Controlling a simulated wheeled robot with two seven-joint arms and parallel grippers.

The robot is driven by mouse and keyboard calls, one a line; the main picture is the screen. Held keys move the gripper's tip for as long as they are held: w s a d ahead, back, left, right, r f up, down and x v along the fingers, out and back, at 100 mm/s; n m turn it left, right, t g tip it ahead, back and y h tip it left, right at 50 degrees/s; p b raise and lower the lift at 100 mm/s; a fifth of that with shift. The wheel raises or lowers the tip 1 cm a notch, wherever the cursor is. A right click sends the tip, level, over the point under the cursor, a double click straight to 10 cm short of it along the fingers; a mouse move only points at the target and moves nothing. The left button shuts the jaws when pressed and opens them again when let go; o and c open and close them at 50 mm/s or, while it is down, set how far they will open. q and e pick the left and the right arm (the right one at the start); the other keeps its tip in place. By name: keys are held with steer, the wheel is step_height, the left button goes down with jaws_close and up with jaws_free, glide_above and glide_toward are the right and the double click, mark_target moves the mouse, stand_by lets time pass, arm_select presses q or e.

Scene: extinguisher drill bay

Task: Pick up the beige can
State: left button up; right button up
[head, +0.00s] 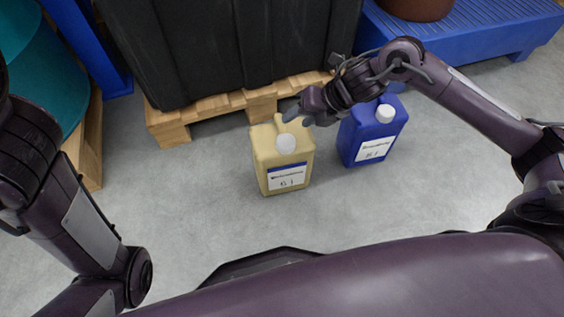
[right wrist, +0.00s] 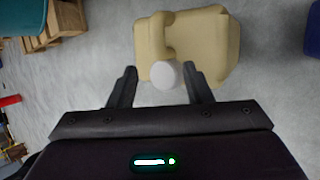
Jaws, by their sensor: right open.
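The beige can (head: 268,150) stands upright on the grey floor, with a white cap and a white-and-blue label on its front. My right gripper (head: 297,115) is at the top of the can, by its handle and cap. In the right wrist view the gripper (right wrist: 160,76) is open. Its two fingers are spread to either side of the white cap, near the edge of the beige can (right wrist: 215,45). I cannot tell whether the fingers touch the can. My left arm shows at the left of the head view, but its gripper does not.
A blue can (head: 352,138) with a white cap stands close to the right, partly behind my right arm. Behind the beige can is a wooden pallet (head: 215,104) bearing a black container (head: 215,45). A blue platform (head: 480,38) is at the back right. The floor in front is clear.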

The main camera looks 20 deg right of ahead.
mark_target(285, 127)
steer(key=b+x, duration=0.3)
steer(key=x, duration=0.2)
steer(key=shift+w+a+b, duration=0.1)
steer(key=shift+b, duration=0.25)
jaws_close()
stand_by(1.0)
steer(key=shift+w+r, duration=0.15)
steer(key=shift+r, duration=0.1)
